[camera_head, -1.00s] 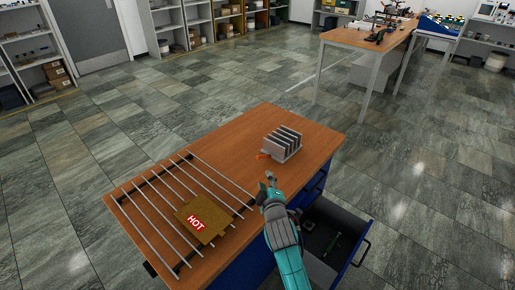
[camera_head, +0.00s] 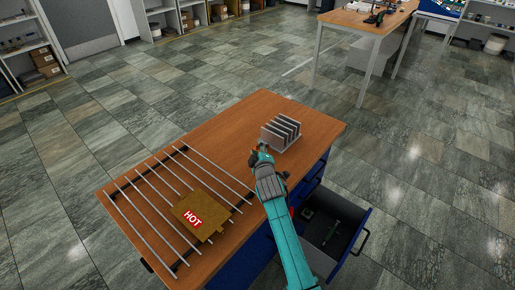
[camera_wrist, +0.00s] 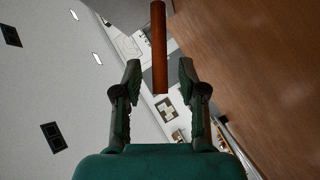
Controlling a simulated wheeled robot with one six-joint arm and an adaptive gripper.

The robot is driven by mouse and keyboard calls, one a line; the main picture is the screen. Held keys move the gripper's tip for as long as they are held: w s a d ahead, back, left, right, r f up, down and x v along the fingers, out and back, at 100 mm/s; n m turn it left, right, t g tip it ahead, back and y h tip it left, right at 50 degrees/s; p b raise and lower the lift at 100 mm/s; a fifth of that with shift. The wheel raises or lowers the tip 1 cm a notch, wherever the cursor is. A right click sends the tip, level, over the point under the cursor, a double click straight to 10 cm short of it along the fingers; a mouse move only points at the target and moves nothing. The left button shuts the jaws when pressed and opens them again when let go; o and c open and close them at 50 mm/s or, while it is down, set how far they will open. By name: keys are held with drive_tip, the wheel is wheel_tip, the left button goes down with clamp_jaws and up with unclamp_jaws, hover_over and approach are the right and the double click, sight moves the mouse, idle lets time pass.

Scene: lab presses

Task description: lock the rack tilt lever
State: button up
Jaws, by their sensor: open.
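The small grey slotted rack (camera_head: 281,134) stands on the wooden bench top. Its tilt lever is hidden behind my gripper in the head view. In the wrist view the orange-red lever (camera_wrist: 159,35) comes down from the top edge, and its free end lies between my fingers. My gripper (camera_head: 261,151) is at the left front side of the rack. In the wrist view my gripper (camera_wrist: 159,70) is open, with a finger on each side of the lever and a visible gap to both.
On the left of the bench top (camera_head: 215,132) lie a rack of metal rods (camera_head: 146,222) and a brown pad marked HOT (camera_head: 203,210). An open drawer (camera_head: 362,225) sticks out below my arm on the right. Bare wood lies behind and left of the slotted rack.

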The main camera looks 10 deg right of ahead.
drive_tip(key=shift+w+f, duration=0.1)
drive_tip(key=shift+w, duration=0.4)
clamp_jaws()
